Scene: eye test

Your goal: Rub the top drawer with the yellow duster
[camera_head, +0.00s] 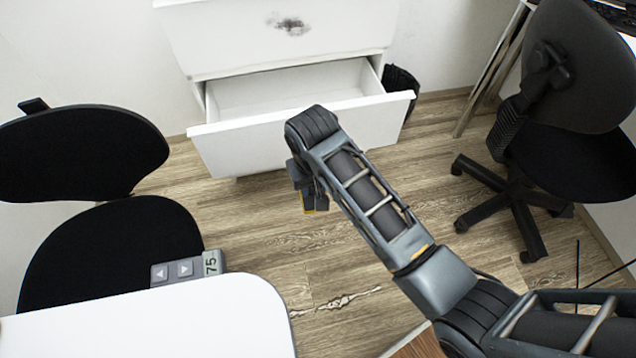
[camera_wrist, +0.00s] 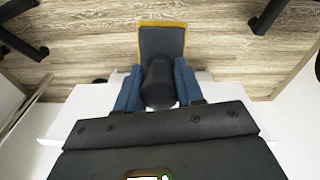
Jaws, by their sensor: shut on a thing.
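My gripper (camera_head: 308,186) hangs over the floor, in front of the open lower drawer (camera_head: 300,118). In the wrist view its two blue fingers (camera_wrist: 158,82) are shut on the dark rounded handle of the yellow duster (camera_wrist: 162,41), a dark grey pad with a yellow edge. In the head view only a small yellow-edged part of the duster (camera_head: 315,206) shows below the gripper. The upper drawer front (camera_head: 235,45) of the white cabinet is closed and bears a dark smudge (camera_head: 290,26). The duster is apart from it. The cabinet's top is outside the head view.
The lower drawer sticks out and looks empty inside. A black chair (camera_head: 110,245) stands left, a black office chair (camera_head: 570,130) right. A white table (camera_head: 160,320) with a grey button panel (camera_head: 187,270) is front left. A black bin (camera_head: 400,82) stands beside the cabinet.

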